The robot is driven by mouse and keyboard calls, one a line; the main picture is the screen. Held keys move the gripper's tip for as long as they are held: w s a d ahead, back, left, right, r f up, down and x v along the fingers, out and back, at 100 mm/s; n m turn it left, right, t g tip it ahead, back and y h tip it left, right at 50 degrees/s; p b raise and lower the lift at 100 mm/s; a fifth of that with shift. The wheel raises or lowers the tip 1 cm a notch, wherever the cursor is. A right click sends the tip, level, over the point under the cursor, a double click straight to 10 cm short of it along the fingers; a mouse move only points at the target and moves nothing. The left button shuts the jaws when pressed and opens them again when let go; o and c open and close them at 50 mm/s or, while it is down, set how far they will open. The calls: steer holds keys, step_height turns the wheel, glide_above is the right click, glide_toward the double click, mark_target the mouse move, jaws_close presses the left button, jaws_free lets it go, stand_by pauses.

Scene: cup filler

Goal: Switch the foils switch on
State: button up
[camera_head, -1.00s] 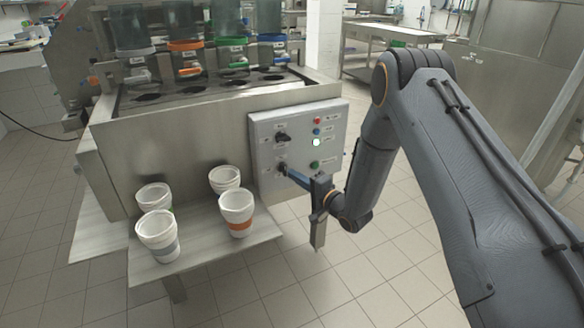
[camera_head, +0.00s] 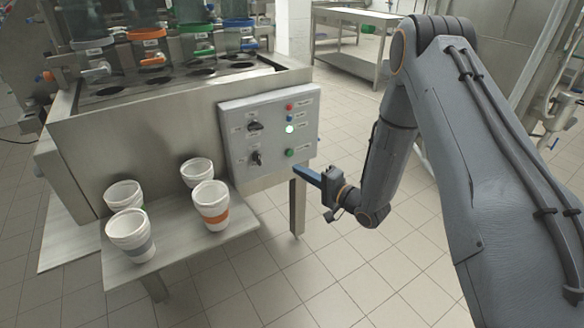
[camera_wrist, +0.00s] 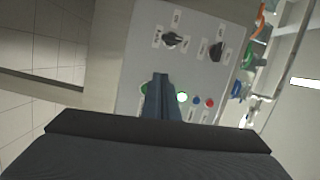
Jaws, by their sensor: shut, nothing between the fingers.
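The control panel (camera_head: 268,140) on the machine's front has two dark rotary switches. The upper switch (camera_head: 255,127) has its handle roughly level, and the lower switch (camera_head: 257,158) has its handle roughly upright. Both also show in the wrist view, the lower one (camera_wrist: 172,40) left of the upper one (camera_wrist: 217,50). Their labels are too small to read, so I cannot tell which is foils.
A lit lamp (camera_head: 289,129) glows below blue and red ones on the panel; a green button (camera_head: 290,152) is lower. Several paper cups stand on the metal shelf (camera_head: 185,250) below left. A steel table (camera_head: 365,20) stands behind. The floor right of the machine is clear.

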steer(key=o, duration=0.4)
steer(key=shift+s+d, duration=0.15)
steer(key=shift+s, duration=0.05)
steer(key=shift+c, duration=0.2)
steer(key=shift+o, duration=1.4)
steer(key=shift+s+a, duration=0.1)
steer(key=shift+a, duration=0.1)
steer(key=n+t+h+p, duration=0.2)
steer(key=n, duration=0.9)
glide_toward(260, 161)
steer(key=w, duration=0.1)
steer(key=a+n+t+h, duration=0.1)
steer(key=a+n, duration=0.1)
steer(key=n, duration=0.2)
steer(key=shift+p+x, duration=0.3)
steer(key=shift+x, duration=3.15)
steer(key=shift+d, duration=0.1)
jaws_close()
